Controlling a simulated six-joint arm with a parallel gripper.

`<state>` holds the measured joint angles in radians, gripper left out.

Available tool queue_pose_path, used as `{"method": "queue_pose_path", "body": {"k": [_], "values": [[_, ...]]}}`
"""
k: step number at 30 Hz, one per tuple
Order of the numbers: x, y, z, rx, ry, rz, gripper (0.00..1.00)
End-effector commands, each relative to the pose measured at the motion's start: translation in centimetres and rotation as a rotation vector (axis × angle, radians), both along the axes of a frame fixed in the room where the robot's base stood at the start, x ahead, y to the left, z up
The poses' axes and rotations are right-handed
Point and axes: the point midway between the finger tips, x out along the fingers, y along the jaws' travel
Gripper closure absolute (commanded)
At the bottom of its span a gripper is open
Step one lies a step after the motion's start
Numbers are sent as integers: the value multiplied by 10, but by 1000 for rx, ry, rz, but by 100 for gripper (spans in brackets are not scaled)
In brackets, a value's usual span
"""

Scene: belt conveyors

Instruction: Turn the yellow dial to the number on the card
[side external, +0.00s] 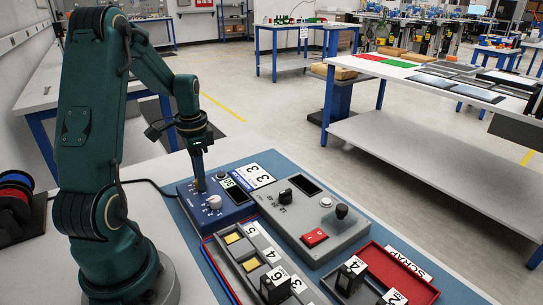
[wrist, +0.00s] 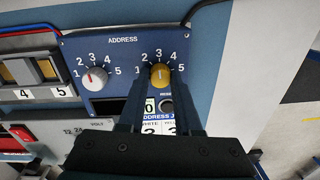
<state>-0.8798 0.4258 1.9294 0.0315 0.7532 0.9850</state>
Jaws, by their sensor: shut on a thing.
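The yellow dial (wrist: 160,73) sits on the blue ADDRESS panel (wrist: 122,44), inside a ring of numbers 1 to 5. A small pale mark at its top edge seems to face the 3. My gripper (wrist: 160,80) reaches down with a finger on each side of the dial and is shut on it. In the side view my gripper (side external: 200,186) stands over the blue box and hides most of the dial. The white dial (wrist: 95,78) with a red mark is to its left. The card (side external: 254,176) lies behind the box; its figures are partly covered in the wrist view.
A small lit display (side external: 228,183) is on the blue box. A grey box (side external: 305,222) with a red switch and black knobs stands to the right. Numbered compartments (side external: 262,262) and a red SCRAP tray (side external: 405,272) are in front.

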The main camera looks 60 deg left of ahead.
Motion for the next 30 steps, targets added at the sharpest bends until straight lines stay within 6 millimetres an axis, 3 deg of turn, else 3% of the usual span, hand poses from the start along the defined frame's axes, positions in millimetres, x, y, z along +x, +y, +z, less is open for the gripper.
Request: {"method": "queue_pose_path", "body": {"k": [21, 22, 24, 30], "values": [[1, 0, 1, 2, -3, -69, 100], [1, 0, 1, 2, -2, -69, 56], [1, 0, 1, 2, -2, -69, 37], [0, 0, 1, 1, -1, -69, 37]]}}
